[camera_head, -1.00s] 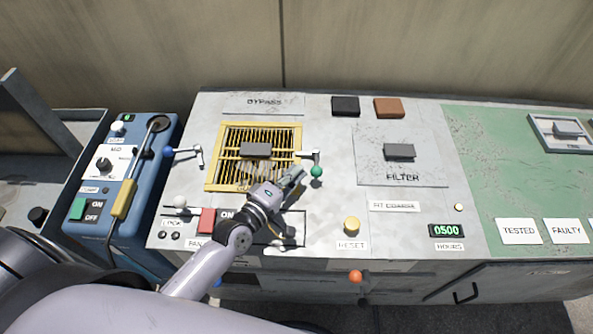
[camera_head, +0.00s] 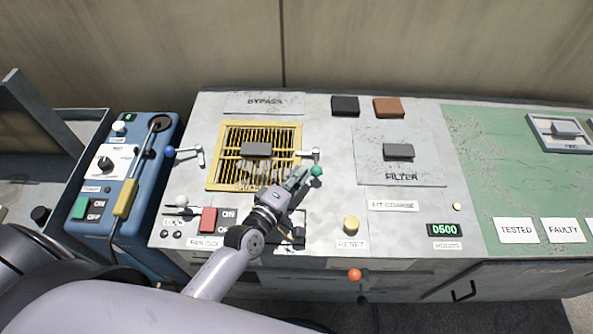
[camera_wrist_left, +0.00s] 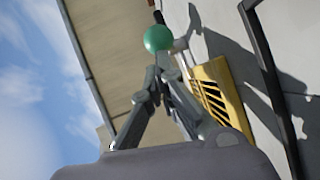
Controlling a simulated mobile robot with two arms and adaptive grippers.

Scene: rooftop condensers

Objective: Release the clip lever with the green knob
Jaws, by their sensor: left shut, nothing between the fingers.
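The clip lever's green knob (camera_head: 316,171) is at the right side of the yellow-framed grille (camera_head: 211,172), at the end of a short metal lever (camera_head: 309,153). My left gripper (camera_head: 301,176) is shut and empty, with its fingertips just left of the green knob. In the left wrist view the green knob (camera_wrist_left: 158,39) is right beyond the closed fingertips (camera_wrist_left: 163,65); I cannot tell whether they touch it. A second clip lever with a blue knob (camera_head: 169,152) is at the grille's left side. My right gripper is not in view.
A grey handle block (camera_head: 256,149) sits on the grille. A red switch (camera_head: 207,220) and yellow reset knob (camera_head: 351,224) are near the front. A grey filter cover (camera_head: 440,170) is to the right. A blue control box (camera_head: 150,186) stands left. Bare panel lies right of the green knob.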

